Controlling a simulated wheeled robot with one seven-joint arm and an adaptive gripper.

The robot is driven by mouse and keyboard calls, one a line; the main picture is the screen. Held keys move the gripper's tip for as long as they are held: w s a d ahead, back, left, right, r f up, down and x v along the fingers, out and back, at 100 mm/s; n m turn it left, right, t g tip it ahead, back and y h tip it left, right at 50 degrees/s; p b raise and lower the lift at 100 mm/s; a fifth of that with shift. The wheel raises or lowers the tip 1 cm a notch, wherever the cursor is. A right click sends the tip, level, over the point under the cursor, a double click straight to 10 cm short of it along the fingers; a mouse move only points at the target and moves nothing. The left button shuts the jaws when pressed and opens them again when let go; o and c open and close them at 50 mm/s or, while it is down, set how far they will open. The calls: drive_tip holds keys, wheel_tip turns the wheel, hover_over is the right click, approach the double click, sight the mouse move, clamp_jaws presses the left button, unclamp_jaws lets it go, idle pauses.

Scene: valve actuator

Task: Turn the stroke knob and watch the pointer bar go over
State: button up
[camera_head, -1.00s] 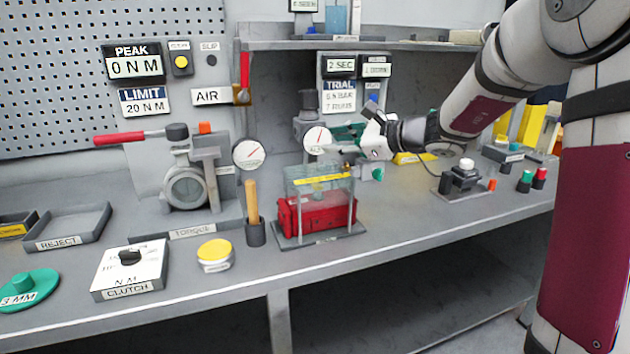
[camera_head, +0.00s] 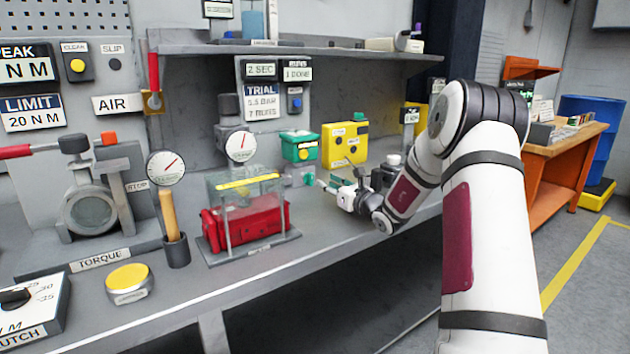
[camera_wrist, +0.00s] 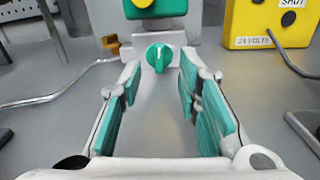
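The valve actuator is a red body (camera_head: 247,220) inside a clear guard on a grey base. A yellow bar (camera_head: 247,183), apparently the pointer bar, lies lengthwise along its top. At its right end is a small green knob (camera_head: 308,176). The wrist view shows a green knob (camera_wrist: 158,57) with a white line on a pale block, apparently the stroke knob, its grip about upright. My gripper (camera_head: 327,185) is just right of the actuator. Its teal pads are apart and empty in the wrist view (camera_wrist: 159,82), with the knob centred beyond the tips, apparently untouched.
A green box (camera_head: 300,146) and a yellow box (camera_head: 345,145) stand behind my gripper. A tool with a wooden handle (camera_head: 168,215) stands in a cup left of the actuator. The bench front (camera_head: 300,265) is clear. The shelf (camera_head: 300,46) overhangs the back.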

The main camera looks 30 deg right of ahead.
sight(312, 175)
drive_tip(key=w, duration=0.7)
drive_tip(key=shift+w+a+b, duration=0.15)
drive_tip(key=shift+w+b, duration=0.15)
drive_tip(key=shift+b, duration=0.1)
clamp_jaws()
